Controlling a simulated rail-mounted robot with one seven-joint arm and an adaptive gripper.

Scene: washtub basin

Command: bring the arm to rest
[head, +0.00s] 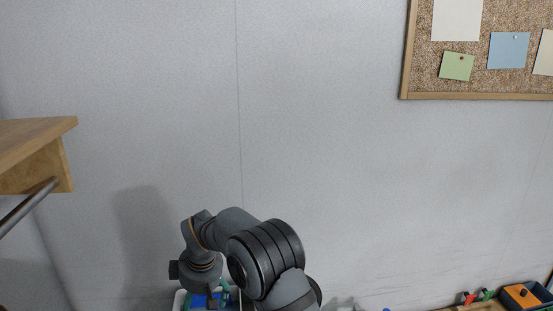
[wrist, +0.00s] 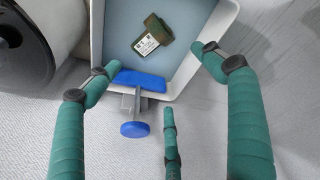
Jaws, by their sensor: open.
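My gripper (wrist: 156,62) has green padded fingers, spread wide apart and open, with nothing between them in a grip. It hangs over the near edge of a white basin (wrist: 96,32) with a grey-blue floor. A blue piece with a grey block and a round blue knob (wrist: 134,129) lies across the basin's near rim, close to the left fingertip; I cannot tell whether they touch. In the head view my arm is bent low at the bottom centre, and the gripper's green fingers (head: 225,291) show only partly above the basin (head: 179,300).
A dark green and brown item with a white label (wrist: 152,37) lies in the basin. A large dark-rimmed cylinder (wrist: 22,45) stands at left. A wooden shelf (head: 35,140) with a metal bar juts in at left. A corkboard (head: 480,65) hangs upper right; a tool box (head: 525,295) sits lower right.

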